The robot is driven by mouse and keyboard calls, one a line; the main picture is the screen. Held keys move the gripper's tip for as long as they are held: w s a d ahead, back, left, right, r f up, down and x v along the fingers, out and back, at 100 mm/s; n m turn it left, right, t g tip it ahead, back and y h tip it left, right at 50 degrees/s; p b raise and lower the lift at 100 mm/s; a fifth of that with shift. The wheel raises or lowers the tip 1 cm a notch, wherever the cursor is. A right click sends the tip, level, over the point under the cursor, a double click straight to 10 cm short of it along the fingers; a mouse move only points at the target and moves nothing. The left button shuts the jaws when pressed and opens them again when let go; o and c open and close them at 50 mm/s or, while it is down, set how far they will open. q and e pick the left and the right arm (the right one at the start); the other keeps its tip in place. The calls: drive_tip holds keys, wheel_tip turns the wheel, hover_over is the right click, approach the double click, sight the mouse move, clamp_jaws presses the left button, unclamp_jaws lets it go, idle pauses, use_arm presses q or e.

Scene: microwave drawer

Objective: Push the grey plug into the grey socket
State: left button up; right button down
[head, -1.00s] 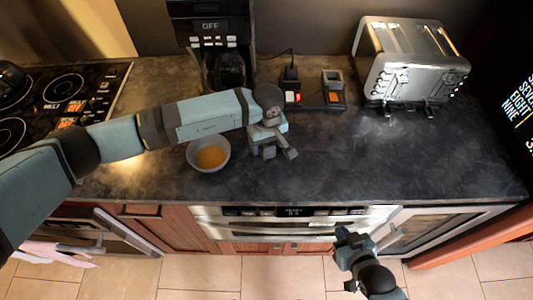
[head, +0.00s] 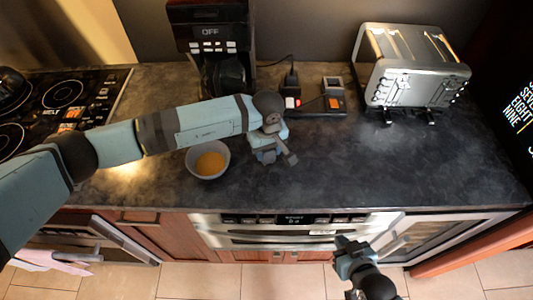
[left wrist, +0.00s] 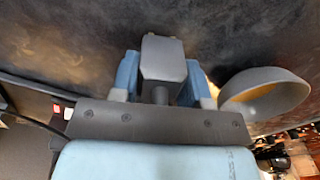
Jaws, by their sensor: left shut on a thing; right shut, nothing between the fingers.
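My left gripper (head: 272,157) is above the dark counter, right of the bowl. It is shut on the grey plug (left wrist: 163,62), a grey block between its two blue fingers in the left wrist view, with small metal prongs at its far end. The grey socket (head: 333,83) is a small grey square piece on the black power strip (head: 318,111) at the back of the counter. The plug is apart from it, nearer the counter's front. My right gripper (head: 346,242) is shut and empty, in front of the oven.
A toaster (head: 411,75) is to the right and a coffee maker (head: 213,40) to the left. A bowl (head: 191,165) of orange food sits beside the left gripper.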

use_arm(q)
drive_tip(key=shift+r+p, duration=0.6)
drive_tip(key=shift+r, duration=1.95)
